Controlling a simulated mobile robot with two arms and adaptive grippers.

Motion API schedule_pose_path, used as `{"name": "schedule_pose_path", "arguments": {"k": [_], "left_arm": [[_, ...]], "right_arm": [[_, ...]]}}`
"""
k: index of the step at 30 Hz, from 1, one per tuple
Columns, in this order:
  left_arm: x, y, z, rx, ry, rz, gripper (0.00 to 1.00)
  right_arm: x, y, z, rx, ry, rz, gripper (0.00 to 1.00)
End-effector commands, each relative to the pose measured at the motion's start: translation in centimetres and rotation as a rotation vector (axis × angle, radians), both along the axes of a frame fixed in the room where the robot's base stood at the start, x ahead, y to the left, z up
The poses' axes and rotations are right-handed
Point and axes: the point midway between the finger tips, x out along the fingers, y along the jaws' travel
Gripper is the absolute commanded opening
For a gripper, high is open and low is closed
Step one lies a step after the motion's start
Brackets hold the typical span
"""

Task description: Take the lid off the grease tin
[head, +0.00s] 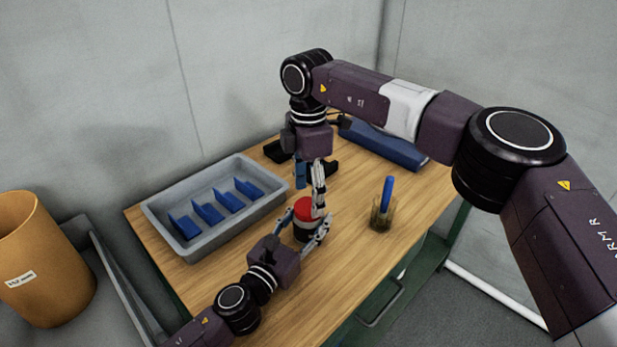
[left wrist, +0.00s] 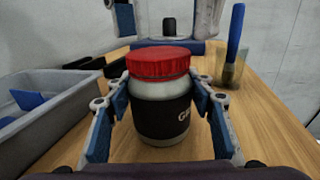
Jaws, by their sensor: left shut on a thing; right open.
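The grease tin (left wrist: 163,115) is a pale jar with a dark label and stands upright on the wooden table. Its red lid (left wrist: 158,62) is on top; the lid also shows in the head view (head: 305,208). My left gripper (head: 308,232) is shut around the tin's body, with blue finger pads on both sides below the lid. My right gripper (head: 319,203) is open and points down at the lid from above and behind. In the left wrist view, its fingers show only in part at the top edge. The head view does not show whether it touches the lid.
A grey tray (head: 178,245) with several blue pieces stands at the left. A glass jar (head: 381,218) holding a blue-handled tool (head: 387,190) stands at the right. A blue case (head: 385,148) lies at the back. An orange bin (head: 45,262) is beyond the table's left. The table's front right is clear.

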Motion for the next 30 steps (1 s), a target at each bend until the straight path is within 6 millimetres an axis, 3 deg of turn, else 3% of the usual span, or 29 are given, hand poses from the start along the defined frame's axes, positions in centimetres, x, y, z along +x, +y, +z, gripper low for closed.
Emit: {"name": "schedule_pose_path", "arguments": {"k": [6, 16, 27, 30], "left_arm": [[0.0, 0.0, 0.0, 0.0, 0.0, 0.0, 0.0], [0.0, 0.0, 0.0, 0.0, 0.0, 0.0, 0.0], [0.0, 0.0, 0.0, 0.0, -0.001, 0.0, 0.0], [0.0, 0.0, 0.0, 0.0, -0.001, 0.0, 0.0]], "right_arm": [[0.0, 0.0, -2.1, 0.001, 0.0, 0.001, 0.6], [0.0, 0.0, -2.4, 0.0, -0.001, 0.001, 0.59], [0.0, 0.0, -2.3, 0.0, -0.001, 0.001, 0.18], [0.0, 0.0, -2.3, 0.001, -0.002, 0.006, 0.16]]}}
